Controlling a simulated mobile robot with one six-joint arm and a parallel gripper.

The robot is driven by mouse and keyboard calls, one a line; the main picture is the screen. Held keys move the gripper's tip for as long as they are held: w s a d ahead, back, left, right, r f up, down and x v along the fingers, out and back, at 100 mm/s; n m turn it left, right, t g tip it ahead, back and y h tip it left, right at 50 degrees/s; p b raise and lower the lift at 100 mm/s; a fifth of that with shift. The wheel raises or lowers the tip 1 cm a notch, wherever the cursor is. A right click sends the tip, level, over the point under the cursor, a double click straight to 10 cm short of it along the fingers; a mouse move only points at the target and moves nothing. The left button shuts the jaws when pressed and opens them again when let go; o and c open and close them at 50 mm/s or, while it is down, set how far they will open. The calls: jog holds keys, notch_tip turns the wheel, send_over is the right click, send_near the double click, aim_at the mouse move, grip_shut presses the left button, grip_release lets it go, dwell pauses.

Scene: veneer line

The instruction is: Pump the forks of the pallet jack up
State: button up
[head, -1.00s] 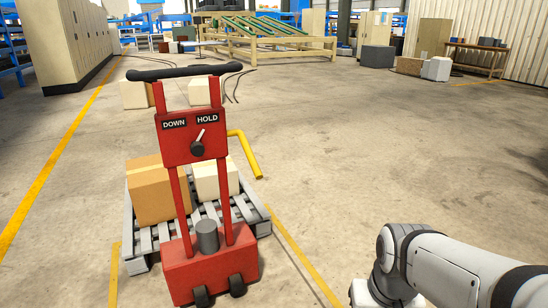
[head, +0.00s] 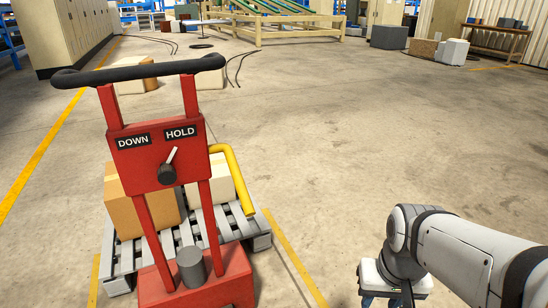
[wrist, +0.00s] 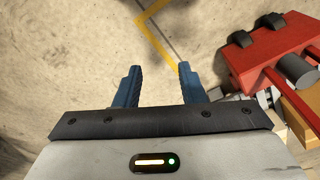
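The red pallet jack (head: 180,283) stands at the left with a black handlebar (head: 140,70) on two uprights. Its panel reads DOWN and HOLD, and the white pointer of the dark knob (head: 167,174) tilts up toward HOLD. A yellow bent lever (head: 232,178) sticks out at the panel's right side and slopes down. The forks are hidden by the jack body and pallet. My gripper (wrist: 160,68) is open and empty, its blue fingers apart above bare floor. In the wrist view the jack's red base (wrist: 265,50) is to its right. In the head view the gripper is low, right of the jack, apart from it.
A grey pallet (head: 258,233) beyond the jack carries a brown carton (head: 125,212) and a cream box (head: 222,185). More boxes (head: 135,85) and cables lie behind. Yellow lines mark the floor. The floor at the middle and right is clear.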

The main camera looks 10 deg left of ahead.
jog(key=shift+o, duration=0.4)
jog(key=shift+o, duration=0.4)
jog(key=w+a+r+n+y+p, duration=0.1)
jog(key=w+a+r+n+p, duration=0.2)
jog(key=w+a+r+p, duration=0.4)
jog(key=shift+w+a+r+t+y, duration=0.4)
jog(key=shift+w+a+r, duration=0.25)
jog(key=shift+w, duration=0.55)
notch_tip(320, 180, up, 5)
jog(key=n+y+p, duration=0.2)
jog(key=n+p, duration=0.2)
jog(key=p, duration=0.3)
send_over(246, 194)
jog(key=s+d, duration=0.1)
jog(key=d, duration=0.1)
jog(key=shift+s+f+t, duration=0.15)
jog(key=shift+s+t, duration=0.05)
jog(key=shift+t, duration=0.1)
jog(key=b+x, duration=0.2)
jog(key=x, duration=0.5)
jog(key=shift+a+f, duration=0.15)
grip_shut()
